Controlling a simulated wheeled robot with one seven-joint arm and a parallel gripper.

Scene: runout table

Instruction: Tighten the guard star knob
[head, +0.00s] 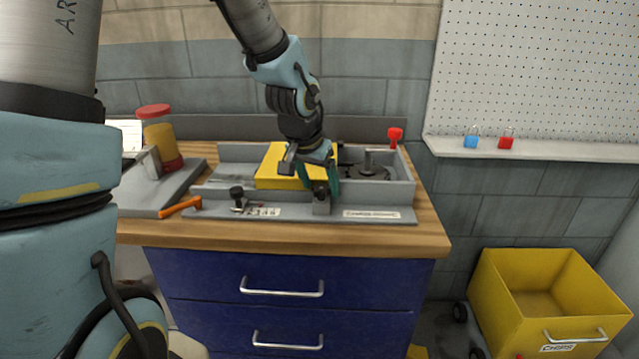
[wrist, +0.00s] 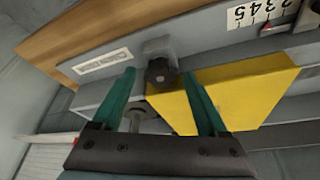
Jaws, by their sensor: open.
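The guard (head: 275,165) is a yellow block on the grey machine bed, and it also shows in the wrist view (wrist: 235,95). A small dark knob (head: 321,190) sits on a grey bracket at the guard's front right, apparently the guard star knob. In the wrist view the knob (wrist: 159,73) appears between the tips of my gripper (wrist: 160,76). In the head view my gripper (head: 319,178) points down at the bracket, its teal fingers spread. It is open and holds nothing. I cannot tell whether the fingers touch the knob.
Another black knob (head: 237,194) stands by the number scale (head: 262,211) to the left. An orange handle (head: 180,207) lies at the front left. A red knob (head: 395,135) rises at the back right. A yellow bin (head: 545,300) stands on the floor at right.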

